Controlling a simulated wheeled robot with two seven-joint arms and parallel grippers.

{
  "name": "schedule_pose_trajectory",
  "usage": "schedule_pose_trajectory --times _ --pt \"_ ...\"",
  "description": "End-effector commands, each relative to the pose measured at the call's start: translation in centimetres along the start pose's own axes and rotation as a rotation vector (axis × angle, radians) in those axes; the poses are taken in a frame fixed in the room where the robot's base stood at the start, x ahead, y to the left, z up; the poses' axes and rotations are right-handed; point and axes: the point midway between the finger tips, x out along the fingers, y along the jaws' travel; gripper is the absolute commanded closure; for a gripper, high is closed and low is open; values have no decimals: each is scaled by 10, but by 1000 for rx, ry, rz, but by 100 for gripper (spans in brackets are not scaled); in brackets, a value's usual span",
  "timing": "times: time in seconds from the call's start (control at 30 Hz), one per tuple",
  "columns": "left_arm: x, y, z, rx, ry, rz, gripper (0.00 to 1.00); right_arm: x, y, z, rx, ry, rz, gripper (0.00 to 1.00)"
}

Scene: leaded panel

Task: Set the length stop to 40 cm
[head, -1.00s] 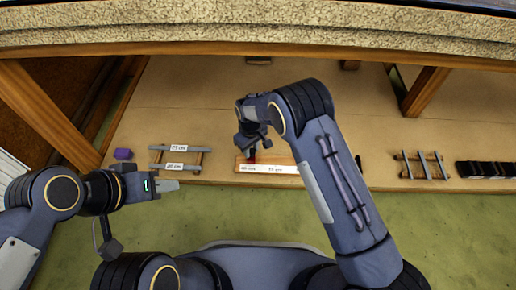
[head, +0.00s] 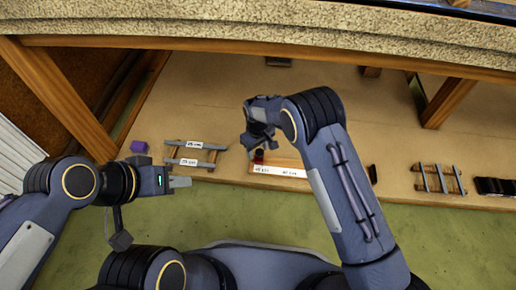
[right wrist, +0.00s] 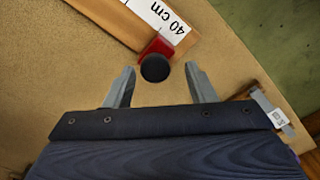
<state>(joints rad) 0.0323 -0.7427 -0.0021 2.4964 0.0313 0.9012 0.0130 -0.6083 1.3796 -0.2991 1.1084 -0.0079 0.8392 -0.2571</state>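The length stop is a red block (head: 259,155) with a black knob, on a wooden board (head: 290,162) with a white scale strip (head: 281,171). In the right wrist view the red block (right wrist: 157,45) sits beside the strip's end marked "40 cm" (right wrist: 165,15); its exact alignment with the mark is unclear. My right gripper (right wrist: 161,84) is open. The black knob (right wrist: 155,68) lies just ahead of and between its fingertips, with gaps on both sides. My left gripper (head: 182,182) hangs left of the board, away from the stop; its finger opening cannot be made out.
A rack with two labelled grey bars (head: 194,153) stands left of the board, with a purple block (head: 139,147) beside it. Another rack of grey bars (head: 438,179) and a dark item (head: 495,187) lie at right. Bare bench top (head: 205,100) lies behind.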

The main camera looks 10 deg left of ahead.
Motion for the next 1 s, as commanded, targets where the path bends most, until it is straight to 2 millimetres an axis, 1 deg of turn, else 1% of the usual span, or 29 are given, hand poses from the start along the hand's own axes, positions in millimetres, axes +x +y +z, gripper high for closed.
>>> schedule_pose_trajectory --times 0.17,0.27,0.37,0.6,0.7,0.8,1.0 --pt "-1 0 0 0 0 0 64 -2 1 1 1 -1 1 50" --pt "-4 2 -2 0 0 0 64 -10 1 0 1 -1 1 50" --pt "-9 4 -4 0 0 0 64 -23 0 0 1 -1 0 50" --pt "-22 10 -11 0 0 0 64 -65 0 -1 0 1 0 50" --pt "-25 12 -13 0 0 0 64 -76 0 -1 -1 1 0 50" --pt "-25 12 -13 0 0 0 64 -79 0 0 -1 0 0 50" --pt "-25 11 -12 0 0 0 64 -78 -1 0 -1 -1 0 50"
